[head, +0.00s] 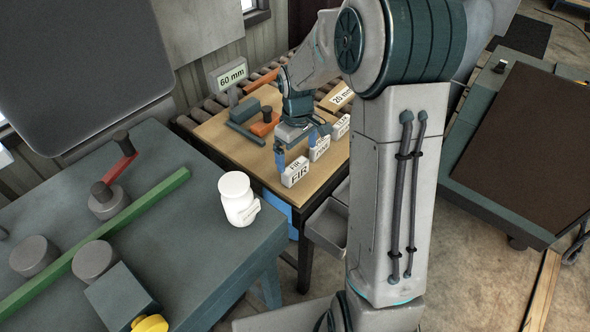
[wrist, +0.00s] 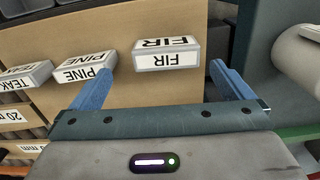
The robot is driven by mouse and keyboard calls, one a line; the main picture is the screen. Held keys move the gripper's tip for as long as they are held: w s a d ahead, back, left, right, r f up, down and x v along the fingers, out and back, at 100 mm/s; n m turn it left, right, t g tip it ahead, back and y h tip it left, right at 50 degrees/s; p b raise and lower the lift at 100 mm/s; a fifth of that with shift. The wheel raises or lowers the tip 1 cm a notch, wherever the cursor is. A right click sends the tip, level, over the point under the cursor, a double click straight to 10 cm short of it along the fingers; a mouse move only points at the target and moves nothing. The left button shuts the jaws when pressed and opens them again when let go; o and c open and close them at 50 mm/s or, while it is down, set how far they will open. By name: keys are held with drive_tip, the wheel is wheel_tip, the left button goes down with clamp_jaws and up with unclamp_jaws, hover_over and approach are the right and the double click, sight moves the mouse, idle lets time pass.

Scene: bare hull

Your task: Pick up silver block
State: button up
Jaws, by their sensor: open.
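No block is marked as silver; the candidates are pale grey-white labelled blocks on the wooden board (head: 215,131). The block marked FIR (head: 295,173) is nearest the board's front edge. It also shows in the wrist view (wrist: 166,62), ahead of and between the two blue fingers. The PINE block (wrist: 84,70) lies to its left there, close to the left finger, and the TEAK block (wrist: 24,76) is further left. My gripper (head: 301,152) is open, with nothing held, above the board by the FIR and PINE blocks (head: 319,149). Whether a finger touches a block I cannot tell.
A red and dark clamp-like fixture (head: 264,124) stands behind my gripper. Signs read 60 mm (head: 232,75) and 20 mm (head: 342,97). A grey-green table (head: 200,270) at left holds a white jar (head: 237,198) near its edge. A grey open drawer (head: 327,226) juts out below the board.

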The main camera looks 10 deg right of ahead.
sight(295, 165)
drive_tip(key=shift+s+a+f+p, duration=0.15)
drive_tip(key=shift+f+p, duration=0.1)
drive_tip(key=shift+f, duration=1.2)
drive_tip(key=shift+s+a+f+p, duration=0.15)
drive_tip(key=shift+f+p, duration=0.1)
drive_tip(key=shift+f, duration=1.2)
drive_tip(key=shift+w, duration=0.1)
drive_tip(key=c, duration=1.2)
